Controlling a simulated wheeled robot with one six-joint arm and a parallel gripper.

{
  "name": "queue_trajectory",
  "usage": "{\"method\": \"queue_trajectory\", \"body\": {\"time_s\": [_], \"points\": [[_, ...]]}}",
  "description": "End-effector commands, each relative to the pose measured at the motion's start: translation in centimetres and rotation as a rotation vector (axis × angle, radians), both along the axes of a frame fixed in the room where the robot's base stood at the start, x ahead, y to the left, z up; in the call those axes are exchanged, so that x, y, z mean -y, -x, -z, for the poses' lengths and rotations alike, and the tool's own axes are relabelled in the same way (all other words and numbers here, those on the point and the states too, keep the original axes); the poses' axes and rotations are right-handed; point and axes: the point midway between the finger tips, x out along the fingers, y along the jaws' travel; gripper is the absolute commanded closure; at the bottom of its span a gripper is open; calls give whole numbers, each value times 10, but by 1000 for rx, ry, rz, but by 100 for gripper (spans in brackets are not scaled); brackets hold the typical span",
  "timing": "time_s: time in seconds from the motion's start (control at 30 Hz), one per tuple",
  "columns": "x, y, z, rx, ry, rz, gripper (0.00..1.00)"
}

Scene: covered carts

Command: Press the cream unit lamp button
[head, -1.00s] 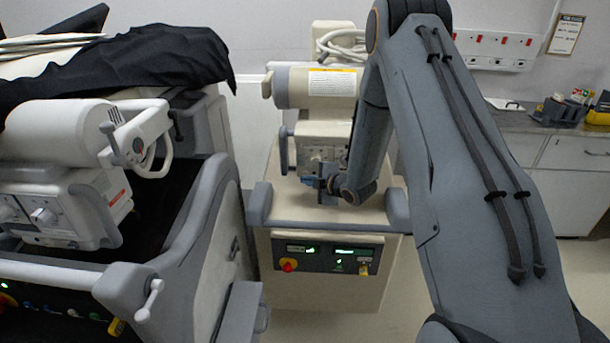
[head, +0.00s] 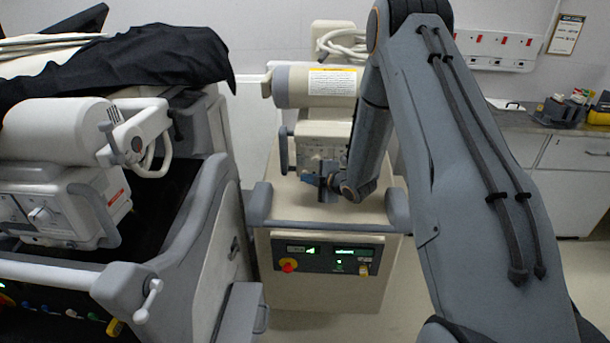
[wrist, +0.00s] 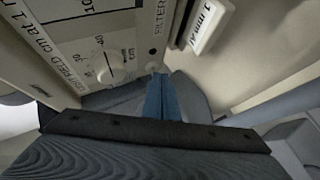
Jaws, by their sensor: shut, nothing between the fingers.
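The cream unit (head: 318,88) stands in the middle of the head view, with a boxy head (head: 322,134) under its tube. In the wrist view its control face (wrist: 82,45) shows a dial (wrist: 110,66), scales and the word FILTER. A small round button-like part (wrist: 152,67) is just beyond the fingertips; I cannot read a lamp mark on it. My gripper (head: 309,178) is in front of the lower face. Its blue fingers (wrist: 165,97) are together and empty, their tips close to that part. I cannot tell whether they touch it.
A cream flap (wrist: 207,25) projects right of the fingers. Below is the cart's top with a grey rail (head: 322,227) and a lit panel (head: 325,257). A white unit (head: 65,130) on a grey cart, partly under black cloth (head: 130,65), stands left. A counter (head: 545,125) is right.

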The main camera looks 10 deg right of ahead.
Motion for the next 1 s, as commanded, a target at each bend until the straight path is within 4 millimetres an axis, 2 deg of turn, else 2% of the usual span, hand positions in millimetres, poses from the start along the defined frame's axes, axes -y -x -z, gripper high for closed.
{"method": "queue_trajectory", "body": {"time_s": [1.0], "points": [[3,-8,0,1,0,0,100]]}}
